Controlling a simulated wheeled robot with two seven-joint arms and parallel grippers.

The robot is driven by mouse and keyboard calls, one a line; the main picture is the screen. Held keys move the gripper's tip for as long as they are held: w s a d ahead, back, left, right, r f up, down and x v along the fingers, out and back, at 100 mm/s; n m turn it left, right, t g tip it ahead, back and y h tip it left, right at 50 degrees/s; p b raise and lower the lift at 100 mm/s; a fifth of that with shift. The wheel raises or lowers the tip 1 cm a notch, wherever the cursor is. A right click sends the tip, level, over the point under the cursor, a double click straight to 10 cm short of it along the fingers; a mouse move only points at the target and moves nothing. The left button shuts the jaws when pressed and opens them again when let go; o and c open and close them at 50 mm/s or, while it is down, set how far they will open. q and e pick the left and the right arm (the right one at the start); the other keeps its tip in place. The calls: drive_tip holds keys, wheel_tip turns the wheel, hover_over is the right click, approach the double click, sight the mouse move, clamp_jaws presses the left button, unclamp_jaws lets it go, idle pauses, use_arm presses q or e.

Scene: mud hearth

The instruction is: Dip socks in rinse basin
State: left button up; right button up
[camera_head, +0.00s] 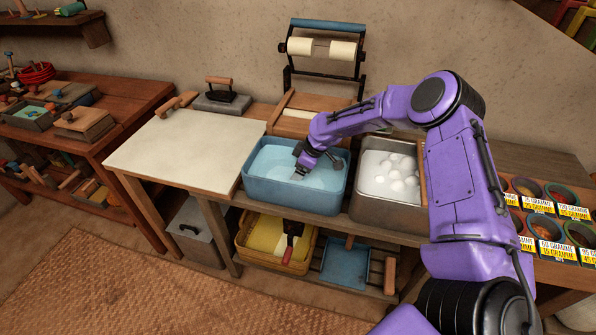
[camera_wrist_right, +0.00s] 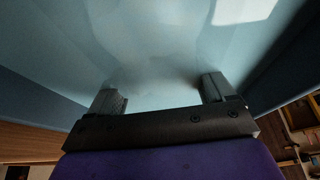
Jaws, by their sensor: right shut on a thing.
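The blue rinse basin (camera_head: 285,197) stands in the middle of the bench, filled with pale blue water. My right gripper (camera_head: 298,175) reaches down into it, its tips at or under the water surface. In the right wrist view, the two fingers (camera_wrist_right: 162,94) stand apart with a pale, blurred area between them, and the water and basin walls fill the view. The gripper is shut on the socks, but their outline cannot be told from the water. My left gripper is in neither view.
A metal basin with white suds (camera_head: 390,209) stands just right of the rinse basin, under my right arm. A pale board (camera_head: 185,140) lies clear at left. A roller wringer (camera_head: 322,48) stands behind.

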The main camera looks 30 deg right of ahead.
drive_tip(key=shift+s+d+r+p, duration=0.6)
drive_tip(key=shift+s+r+p, duration=0.1)
drive_tip(key=shift+p, duration=0.05)
drive_tip(key=shift+w+a+f+b, duration=0.3)
drive_tip(key=shift+f+b, duration=0.2)
drive_tip(key=shift+b, duration=0.15)
drive_tip(key=shift+w+a+f+b, duration=0.35)
drive_tip(key=shift+w+a+b, duration=0.15)
drive_tip(key=shift+w, duration=0.1)
drive_tip(key=shift+s+d+r+p, duration=0.4)
drive_tip(key=shift+r+p, duration=0.2)
drive_tip(key=shift+p, duration=0.15)
drive_tip(key=shift+s+d+r+p, duration=0.25)
drive_tip(key=shift+s+d+p, duration=0.1)
drive_tip(key=shift+s+p, duration=0.1)
drive_tip(key=shift+s+f, duration=0.1)
drive_tip(key=shift+w+a+f+b, duration=0.4)
drive_tip(key=shift+w+f+b, duration=0.15)
drive_tip(key=shift+b, duration=0.25)
drive_tip(key=shift+w+a+f+b, duration=0.2)
drive_tip(key=shift+w+a+b, duration=0.15)
drive_tip(key=shift+w, duration=0.05)
drive_tip(key=shift+r, duration=0.1)
